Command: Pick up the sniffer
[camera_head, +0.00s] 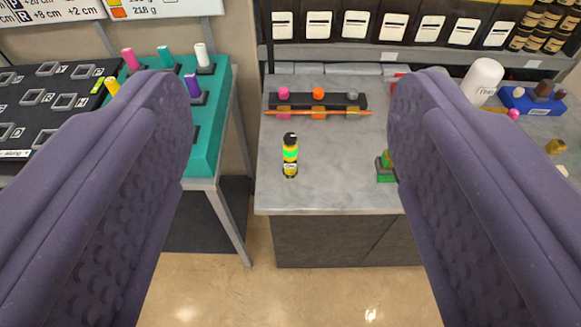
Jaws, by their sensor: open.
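A small upright cylinder (290,155), black at top and bottom with yellow and green bands, stands on the grey counter (340,195). It may be the sniffer, but I cannot tell for sure. My gripper (293,88) is open, with its two purple fingers wide apart at left and right of the view. The cylinder shows in the gap between the fingers, beyond them and touched by neither. A small green and brown item (384,167) stands on the counter, partly hidden behind the right finger.
A dark rack (362,102) with pink, orange and grey knobs and an orange rod lies behind the cylinder. A teal tray (213,110) with coloured pegs is on the left table. A white bottle (484,78) and blue block (521,101) stand at right. Shelf bins line the back.

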